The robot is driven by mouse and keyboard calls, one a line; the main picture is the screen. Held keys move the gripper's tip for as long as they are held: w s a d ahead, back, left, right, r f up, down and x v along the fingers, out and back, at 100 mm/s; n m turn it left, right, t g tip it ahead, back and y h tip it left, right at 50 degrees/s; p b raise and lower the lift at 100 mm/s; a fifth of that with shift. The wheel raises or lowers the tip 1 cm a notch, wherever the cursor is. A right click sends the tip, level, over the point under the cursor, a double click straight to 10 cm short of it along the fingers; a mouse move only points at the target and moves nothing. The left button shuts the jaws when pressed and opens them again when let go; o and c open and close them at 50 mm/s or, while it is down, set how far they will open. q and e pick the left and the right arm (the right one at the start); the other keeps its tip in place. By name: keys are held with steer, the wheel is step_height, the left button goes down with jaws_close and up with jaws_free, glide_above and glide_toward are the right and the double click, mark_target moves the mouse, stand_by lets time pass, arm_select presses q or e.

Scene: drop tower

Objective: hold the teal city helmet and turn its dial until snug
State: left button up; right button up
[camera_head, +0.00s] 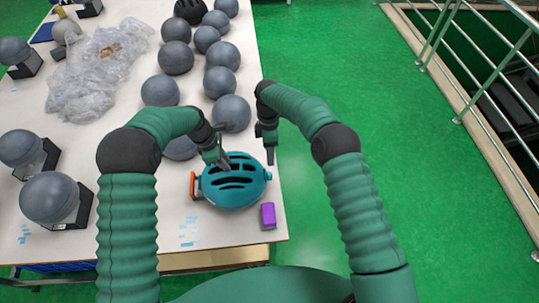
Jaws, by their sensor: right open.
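The teal helmet (234,196) lies on the white table near its front right corner, its slotted shell facing up. An orange part (193,186) shows at its left end; I cannot tell whether this is the dial. My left gripper (223,162) points down at the helmet's upper left edge and overlaps it in view. Whether its fingers are shut on the shell cannot be made out. My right gripper (269,160) is open and points down by the helmet's upper right side, near the table's right edge. No dial is clearly visible.
A purple block (268,215) lies right of the helmet at the table edge. Several grey balls (232,113) stand behind it. Grey head forms (51,198) stand at left, and crumpled clear plastic (100,65) lies farther back. Green floor and a railing (480,85) are at right.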

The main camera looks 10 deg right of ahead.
steer(key=y, duration=0.5)
glide_toward(269, 176)
steer(key=x, duration=0.6)
steer(key=d+x, duration=0.1)
steer(key=x, duration=0.2)
steer(key=shift+w+f, duration=0.3)
steer(key=shift+f, duration=0.15)
steer(key=shift+h, duration=0.3)
jaws_close()
